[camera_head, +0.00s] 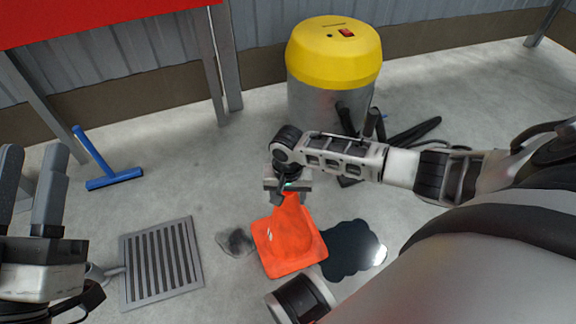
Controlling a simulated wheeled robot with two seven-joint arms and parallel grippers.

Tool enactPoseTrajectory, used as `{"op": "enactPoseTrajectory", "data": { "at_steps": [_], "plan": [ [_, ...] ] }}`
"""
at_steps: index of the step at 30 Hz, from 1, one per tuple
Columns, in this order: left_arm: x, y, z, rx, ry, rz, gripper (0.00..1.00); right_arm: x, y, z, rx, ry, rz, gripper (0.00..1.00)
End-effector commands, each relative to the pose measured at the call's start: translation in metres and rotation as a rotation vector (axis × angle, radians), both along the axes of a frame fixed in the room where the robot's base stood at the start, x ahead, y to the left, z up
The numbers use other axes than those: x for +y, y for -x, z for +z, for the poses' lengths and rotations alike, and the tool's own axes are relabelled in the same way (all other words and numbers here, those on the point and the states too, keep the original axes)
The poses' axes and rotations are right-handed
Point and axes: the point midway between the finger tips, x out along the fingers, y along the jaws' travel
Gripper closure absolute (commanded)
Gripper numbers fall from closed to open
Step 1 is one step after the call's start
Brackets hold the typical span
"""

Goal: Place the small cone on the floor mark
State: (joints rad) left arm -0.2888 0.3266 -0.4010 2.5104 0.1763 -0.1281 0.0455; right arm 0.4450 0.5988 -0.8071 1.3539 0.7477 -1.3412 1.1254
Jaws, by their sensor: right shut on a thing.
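The small orange cone (288,240) is in the middle of the head view, its square base turned toward me. My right gripper (289,188) is shut on the cone's top from above. I cannot tell whether the base touches the floor. A dark grey smudge (234,242) lies on the floor just left of the cone and may be the floor mark. My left gripper (31,170) is open and empty at the left edge, away from the cone.
A glossy dark puddle (352,250) lies right of the cone. A floor grate (161,262) is to the left, with a blue squeegee (115,180) behind it. A yellow-topped drum vacuum (334,55) with black hoses stands at the back. A red-topped table (90,18) is at upper left.

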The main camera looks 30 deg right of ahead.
Motion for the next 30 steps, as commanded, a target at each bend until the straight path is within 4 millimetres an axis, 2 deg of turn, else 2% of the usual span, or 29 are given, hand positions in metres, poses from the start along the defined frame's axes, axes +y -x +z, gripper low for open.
{"op": "enactPoseTrajectory", "data": {
  "at_steps": [4,5,7,16,19,23,27,30],
  "plan": [
    [0.000,0.000,0.000,0.002,0.000,0.000,0.64,0.000,-0.001,-0.002,-0.001,-0.002,0.000,0.88],
    [0.000,0.000,0.000,0.002,0.000,0.000,0.64,0.000,0.000,-0.003,0.000,-0.001,0.000,0.42],
    [0.000,0.000,0.000,0.003,0.001,0.000,0.64,0.000,0.000,-0.003,-0.001,-0.001,0.000,0.23],
    [0.000,0.000,-0.001,0.004,0.000,0.000,0.64,0.000,0.000,-0.002,0.000,0.000,0.000,0.23],
    [0.000,-0.001,0.002,0.023,0.006,-0.004,0.64,0.000,0.000,0.007,0.000,0.000,0.000,0.23],
    [0.000,0.000,-0.022,0.234,0.054,-0.018,0.64,0.000,0.000,0.030,-0.002,-0.001,-0.001,0.23],
    [-0.005,0.010,-0.050,0.492,0.120,-0.054,0.64,0.000,0.000,0.061,-0.001,-0.002,0.000,0.23],
    [-0.008,0.018,-0.063,0.612,0.132,-0.066,0.64,0.000,0.000,0.081,-0.001,-0.001,0.000,0.23]
  ]
}}
